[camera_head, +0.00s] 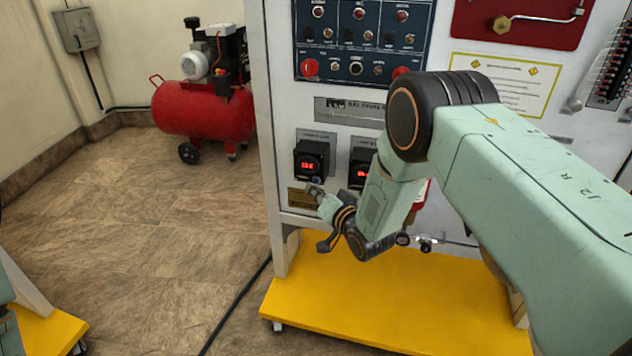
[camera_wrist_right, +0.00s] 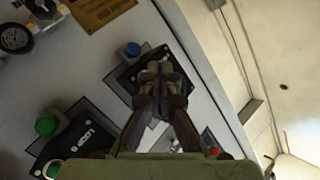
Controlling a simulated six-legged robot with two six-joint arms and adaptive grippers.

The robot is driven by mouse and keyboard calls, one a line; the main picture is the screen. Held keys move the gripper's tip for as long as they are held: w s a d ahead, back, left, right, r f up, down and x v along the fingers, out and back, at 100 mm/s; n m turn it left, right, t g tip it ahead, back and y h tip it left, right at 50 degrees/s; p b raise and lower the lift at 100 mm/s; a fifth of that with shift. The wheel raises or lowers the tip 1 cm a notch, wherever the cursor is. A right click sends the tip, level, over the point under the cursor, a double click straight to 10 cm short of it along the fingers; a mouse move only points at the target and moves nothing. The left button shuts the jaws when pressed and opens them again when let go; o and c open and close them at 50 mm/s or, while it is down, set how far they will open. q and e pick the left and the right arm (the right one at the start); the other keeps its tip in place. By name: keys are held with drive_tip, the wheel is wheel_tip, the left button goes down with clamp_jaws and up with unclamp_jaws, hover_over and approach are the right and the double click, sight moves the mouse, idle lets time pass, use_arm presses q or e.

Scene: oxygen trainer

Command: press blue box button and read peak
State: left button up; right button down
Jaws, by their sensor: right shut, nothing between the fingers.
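Two black boxes with red lit displays sit on the white panel; the left box (camera_head: 312,158) and the right box (camera_head: 361,160) show in the head view. Their digits are too small to read. In the right wrist view, a blue button (camera_wrist_right: 132,49) sits on one black box (camera_wrist_right: 121,76), and a green button (camera_wrist_right: 46,125) on the other box (camera_wrist_right: 85,133). My right gripper (camera_head: 316,191) is just below the left box. In the wrist view its shut, empty fingertips (camera_wrist_right: 160,68) overlap the blue-button box, beside the button. Contact cannot be told. My left gripper is out of view.
A blue control panel (camera_head: 360,40) with red knobs is above the boxes. The trainer stands on a yellow base (camera_head: 380,310). A red compressor (camera_head: 203,110) stands at the back left. A black cable (camera_head: 235,305) crosses the otherwise open floor.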

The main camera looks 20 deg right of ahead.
drive_tip(key=shift+w+d, duration=0.1)
drive_tip(key=shift+w+d, duration=0.15)
drive_tip(key=shift+w, duration=0.1)
drive_tip(key=shift+w+d+b, duration=0.25)
drive_tip(key=shift+w+b, duration=0.1)
drive_tip(key=shift+b, duration=0.1)
idle(1.0)
drive_tip(key=shift+a, duration=0.1)
drive_tip(key=shift+s+a+p, duration=0.4)
drive_tip(key=shift+s+p, duration=0.1)
drive_tip(key=shift+s, duration=0.2)
drive_tip(key=s+a+p, duration=0.1)
drive_tip(key=s+a, duration=0.1)
drive_tip(key=s+p, duration=0.1)
drive_tip(key=s, duration=0.1)
drive_tip(key=shift+s+a+p, duration=0.1)
drive_tip(key=shift+a+p, duration=0.2)
drive_tip(key=shift+a, duration=0.1)
